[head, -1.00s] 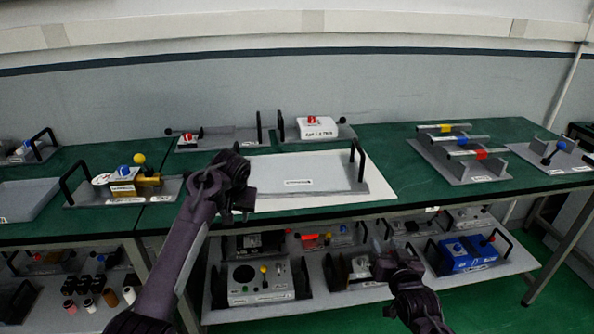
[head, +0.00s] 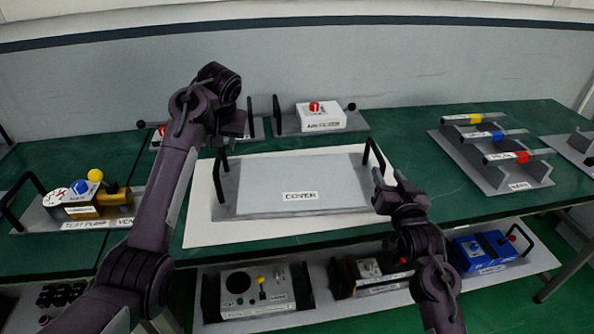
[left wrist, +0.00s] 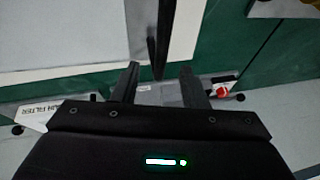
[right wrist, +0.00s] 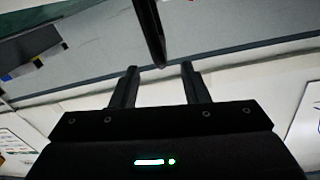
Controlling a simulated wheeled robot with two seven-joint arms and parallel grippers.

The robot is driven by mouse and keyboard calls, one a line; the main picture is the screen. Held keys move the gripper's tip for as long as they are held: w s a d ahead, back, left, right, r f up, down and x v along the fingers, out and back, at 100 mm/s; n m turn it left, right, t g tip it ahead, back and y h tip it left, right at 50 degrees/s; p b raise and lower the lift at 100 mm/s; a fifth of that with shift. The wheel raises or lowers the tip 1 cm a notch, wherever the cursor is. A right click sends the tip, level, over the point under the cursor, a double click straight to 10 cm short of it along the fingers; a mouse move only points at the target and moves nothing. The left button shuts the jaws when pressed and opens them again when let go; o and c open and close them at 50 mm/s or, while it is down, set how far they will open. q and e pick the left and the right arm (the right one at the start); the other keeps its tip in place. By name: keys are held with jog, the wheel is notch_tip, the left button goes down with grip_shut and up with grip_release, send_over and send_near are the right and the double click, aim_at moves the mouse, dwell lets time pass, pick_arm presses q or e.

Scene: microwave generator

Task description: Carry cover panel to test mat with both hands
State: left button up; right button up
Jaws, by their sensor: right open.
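The cover panel (head: 300,184), a grey plate labelled COVER, lies flat on a white mat (head: 204,222) on the green table. It has a black handle at its left end (head: 222,168) and another at its right end (head: 376,156). My left gripper (head: 231,137) is at the left handle, partly hidden by its own arm. In the left wrist view its fingers (left wrist: 158,85) are apart, with a black handle bar reaching between them. My right gripper (head: 388,181) is open just in front of the right handle. In the right wrist view a handle bar reaches toward its parted fingers (right wrist: 160,82).
A white box with a red knob (head: 320,116) stands behind the cover. A test pump unit (head: 85,195) is at left, and a rack with coloured bars (head: 495,155) is at right. Boxes, including a blue one (head: 480,250), fill the shelf below.

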aim_at(220, 152)
pick_arm(q)
jog(key=shift+s+d+r, duration=0.1)
jog(key=shift+s+r, duration=0.25)
jog(key=shift+s, duration=0.25)
pick_arm(e)
jog(key=shift+s+d+r, duration=0.1)
jog(key=shift+s+r, duration=0.2)
jog(key=shift+s, duration=0.25)
pick_arm(q)
jog(key=x, duration=0.8)
jog(key=shift+w, duration=0.2)
pick_arm(e)
jog(key=w, duration=0.5)
jog(key=w+a, duration=0.1)
jog(key=w, duration=0.2)
jog(key=shift+f, duration=0.15)
jog(key=shift+a, duration=0.1)
pick_arm(q)
grip_shut()
pick_arm(e)
grip_shut()
pick_arm(q)
jog(key=shift+r, duration=0.2)
pick_arm(e)
jog(key=shift+w+r, duration=0.1)
jog(key=shift+r, duration=0.2)
